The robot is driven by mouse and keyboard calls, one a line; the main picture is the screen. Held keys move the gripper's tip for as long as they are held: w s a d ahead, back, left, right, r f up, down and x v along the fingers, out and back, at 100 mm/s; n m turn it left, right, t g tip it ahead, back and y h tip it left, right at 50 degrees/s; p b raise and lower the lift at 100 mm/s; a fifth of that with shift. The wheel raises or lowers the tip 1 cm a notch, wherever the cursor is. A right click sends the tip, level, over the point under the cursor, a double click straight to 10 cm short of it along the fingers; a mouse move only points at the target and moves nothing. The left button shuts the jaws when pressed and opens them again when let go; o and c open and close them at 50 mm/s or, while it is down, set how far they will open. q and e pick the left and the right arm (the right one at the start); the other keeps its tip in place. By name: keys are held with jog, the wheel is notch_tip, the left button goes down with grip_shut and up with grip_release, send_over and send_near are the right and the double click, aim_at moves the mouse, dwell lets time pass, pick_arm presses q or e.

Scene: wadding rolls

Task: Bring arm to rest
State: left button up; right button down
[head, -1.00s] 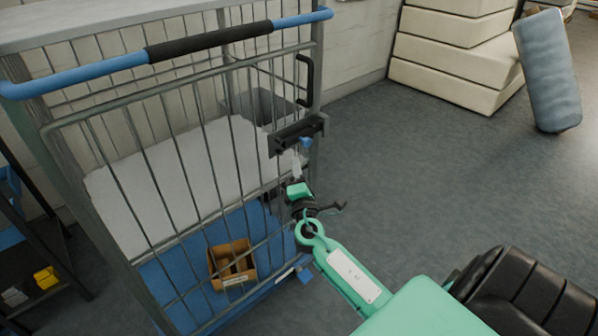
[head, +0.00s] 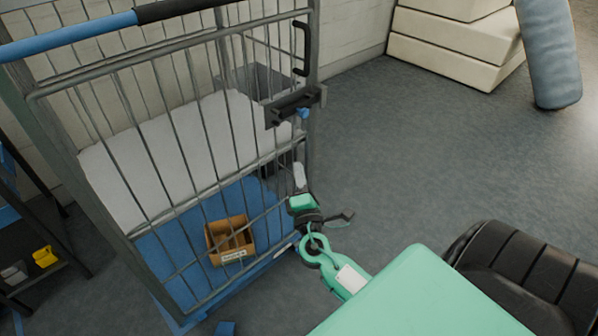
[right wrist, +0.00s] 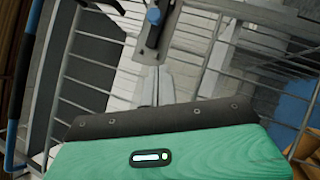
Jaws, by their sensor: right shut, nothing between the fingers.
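My right gripper (head: 298,178) is beside the front right post of a wire cage trolley (head: 150,105), below its dark latch (head: 296,106). Its light fingers are together with nothing between them; they also show in the right wrist view (right wrist: 156,86). In that view, the latch plate with a blue knob (right wrist: 153,16) lies just beyond the fingertips. In the head view a gap shows between fingers and latch. The barred front of the trolley stands upright across its opening. My left gripper is not in view.
Inside the trolley are a large white roll (head: 180,150) and a brown box (head: 229,240) on a blue base. A dark shelf with a yellow item (head: 45,256) stands at left. Cream slabs (head: 455,45) and a grey-blue roll (head: 550,55) are at the back right. The floor between is clear.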

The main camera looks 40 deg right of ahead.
jog(key=shift+f, duration=0.1)
